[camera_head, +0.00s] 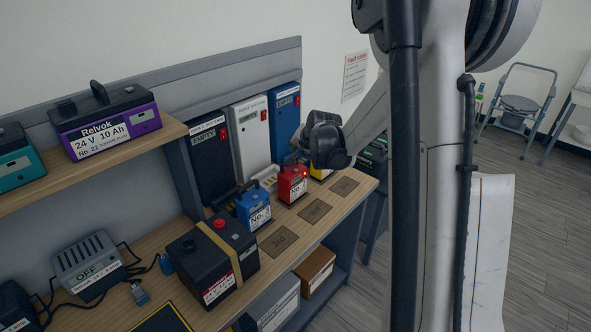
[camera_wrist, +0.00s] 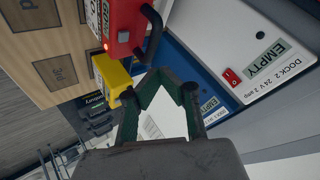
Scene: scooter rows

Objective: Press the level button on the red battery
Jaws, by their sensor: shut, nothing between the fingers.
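The red battery (camera_head: 292,184) stands on the wooden bench between a blue battery (camera_head: 254,207) and a yellow one (camera_head: 320,173). In the wrist view the red battery (camera_wrist: 123,22) is at the top, turned sideways, with its dark handle and a small glowing orange-red spot on its face. The yellow battery (camera_wrist: 113,77) is below it there. My gripper (camera_head: 318,150) hangs above and behind the red and yellow batteries, apart from the red one as far as I can tell.
Dock chargers, including a white one (camera_head: 250,135) with a red switch and an EMPTY display, stand against the wall. A black battery with a red top knob (camera_head: 213,262) stands nearer. Marked plates (camera_head: 316,210) lie along the bench's front edge. The shelf holds a purple battery (camera_head: 106,123).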

